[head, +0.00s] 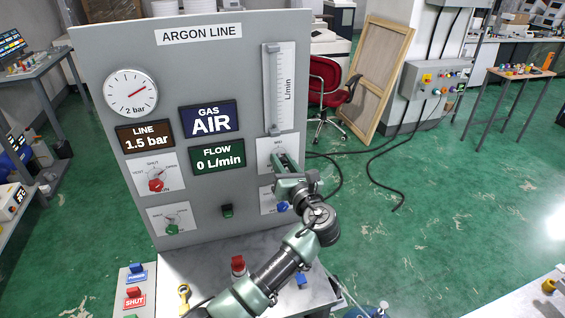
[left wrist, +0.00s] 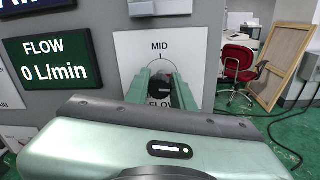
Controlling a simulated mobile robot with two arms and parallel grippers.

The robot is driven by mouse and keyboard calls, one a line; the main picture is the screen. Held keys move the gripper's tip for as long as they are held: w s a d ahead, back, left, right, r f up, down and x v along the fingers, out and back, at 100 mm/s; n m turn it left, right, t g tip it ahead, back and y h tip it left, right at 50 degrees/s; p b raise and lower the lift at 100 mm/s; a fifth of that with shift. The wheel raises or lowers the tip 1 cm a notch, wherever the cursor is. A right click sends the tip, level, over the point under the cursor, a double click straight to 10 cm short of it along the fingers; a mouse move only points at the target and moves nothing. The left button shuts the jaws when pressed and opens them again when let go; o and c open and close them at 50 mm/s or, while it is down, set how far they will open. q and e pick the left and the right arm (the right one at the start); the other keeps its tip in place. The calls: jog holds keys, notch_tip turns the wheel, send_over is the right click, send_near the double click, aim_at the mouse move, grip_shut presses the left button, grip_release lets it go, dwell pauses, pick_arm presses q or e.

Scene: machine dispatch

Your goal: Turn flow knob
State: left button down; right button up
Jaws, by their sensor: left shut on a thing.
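The grey ARGON LINE panel (head: 235,75) stands upright ahead. The flow knob (left wrist: 163,76) is on a white plate marked MID and FLOW, seen in the left wrist view below the flow tube. My left gripper (left wrist: 161,88) is shut on the knob, with a green finger on each side of it. In the head view my left gripper (head: 280,162) reaches the panel's right side and hides most of the knob. The flow display (head: 217,155) reads 0 L/min. The flow tube (head: 279,88) is above the knob. My right gripper is not in view.
The gas display (head: 209,119) reads AIR and the line display (head: 145,135) reads 1.5 bar. A red knob (head: 156,185), a green knob (head: 172,229) and a blue knob (head: 283,206) are also on the panel. Open floor lies to the right.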

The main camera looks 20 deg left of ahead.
pick_arm(q)
jog(key=n, duration=0.4)
jog(key=shift+b, duration=0.35)
jog(key=n+b, duration=0.1)
jog(key=n, duration=0.2)
jog(key=shift+n+h, duration=0.3)
jog(key=shift+n, duration=0.3)
jog(key=c, duration=1.2)
grip_release()
